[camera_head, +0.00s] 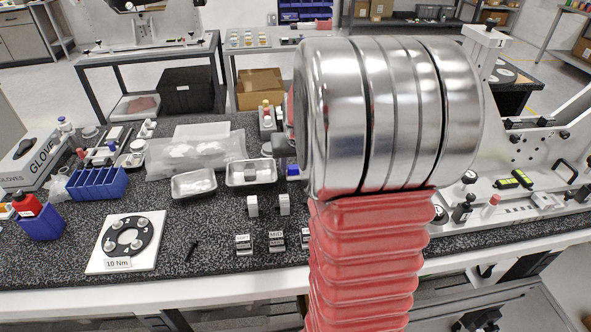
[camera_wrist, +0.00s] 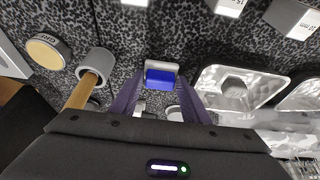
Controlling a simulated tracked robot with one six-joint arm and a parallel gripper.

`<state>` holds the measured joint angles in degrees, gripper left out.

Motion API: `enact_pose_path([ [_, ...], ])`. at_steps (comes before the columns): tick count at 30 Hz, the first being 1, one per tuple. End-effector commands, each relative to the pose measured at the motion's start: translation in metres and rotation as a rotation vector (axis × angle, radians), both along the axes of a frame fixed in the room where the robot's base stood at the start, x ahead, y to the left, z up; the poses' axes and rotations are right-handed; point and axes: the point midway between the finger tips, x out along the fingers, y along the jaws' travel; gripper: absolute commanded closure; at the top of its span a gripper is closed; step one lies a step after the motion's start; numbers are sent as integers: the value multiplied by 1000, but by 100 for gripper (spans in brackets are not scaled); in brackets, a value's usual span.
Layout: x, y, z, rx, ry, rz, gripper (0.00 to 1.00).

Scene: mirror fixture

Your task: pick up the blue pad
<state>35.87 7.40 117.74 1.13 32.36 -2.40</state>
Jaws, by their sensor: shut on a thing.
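The blue pad (camera_wrist: 160,78) shows in the wrist view as a small blue block with a pale grey part along its far edge. My gripper (camera_wrist: 158,86) has its two purple-tinted fingers on either side of the pad and is shut on it. Whether the pad is clear of the speckled worktop below cannot be told. In the head view, a small blue patch (camera_head: 293,171) shows beside my arm, below a dark part of the gripper; my arm's large metal joint and red sleeve hide most of that area.
Two metal trays (camera_head: 194,184) (camera_head: 249,173) lie left of my arm. Small grey blocks (camera_head: 252,206) stand in front of them. A wooden-handled piece with a grey ring (camera_wrist: 97,62) is left of the gripper in the wrist view. A white plate with a black ring (camera_head: 126,241) lies front left.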

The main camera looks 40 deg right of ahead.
Motion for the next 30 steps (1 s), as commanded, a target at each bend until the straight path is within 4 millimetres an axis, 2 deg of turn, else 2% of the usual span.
enact_pose_path([
  [15,0,0,81,-2,-2,0,83],
  [20,0,0,92,-1,-1,0,83],
  [30,0,0,93,0,0,0,83],
])
